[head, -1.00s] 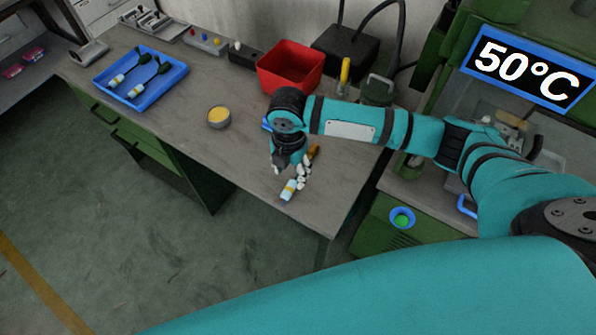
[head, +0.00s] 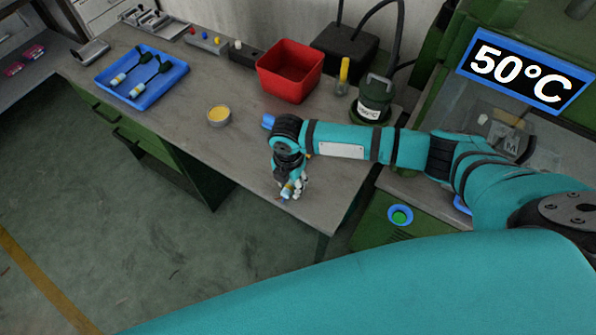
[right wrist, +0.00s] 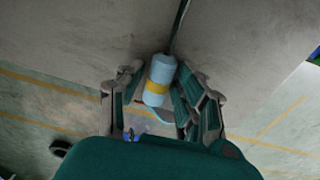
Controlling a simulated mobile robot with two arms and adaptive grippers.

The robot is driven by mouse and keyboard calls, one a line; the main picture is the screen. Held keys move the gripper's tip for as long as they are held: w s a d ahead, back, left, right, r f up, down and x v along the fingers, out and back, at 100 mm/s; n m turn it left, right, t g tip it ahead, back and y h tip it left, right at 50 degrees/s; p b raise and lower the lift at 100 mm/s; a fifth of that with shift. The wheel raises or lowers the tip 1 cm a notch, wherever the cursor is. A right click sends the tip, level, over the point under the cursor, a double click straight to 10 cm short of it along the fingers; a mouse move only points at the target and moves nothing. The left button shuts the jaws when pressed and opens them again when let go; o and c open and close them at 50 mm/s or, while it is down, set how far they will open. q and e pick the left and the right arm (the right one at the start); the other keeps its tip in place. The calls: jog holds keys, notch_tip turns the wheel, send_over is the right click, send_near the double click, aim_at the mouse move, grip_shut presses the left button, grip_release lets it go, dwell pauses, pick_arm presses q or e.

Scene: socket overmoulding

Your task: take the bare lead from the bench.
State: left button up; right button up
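The bare lead, a pale blue cylinder with a yellow band, lies near the bench's (head: 335,200) front edge; it shows in the head view (head: 287,190) and in the right wrist view (right wrist: 160,78). A thin dark cable runs from its far end in the wrist view. My right gripper (head: 291,187) is down at the lead. In the wrist view its fingers (right wrist: 158,85) stand on either side of the lead, spread, with a narrow gap at the left; contact at the right finger is unclear. My left gripper is not in view.
A blue tray (head: 178,77) with two dark-green-ended leads lies at the back left. A green machine with a 50°C display (head: 519,72) stands at the right.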

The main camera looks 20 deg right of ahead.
grip_shut()
jog(key=shift+r, duration=0.1)
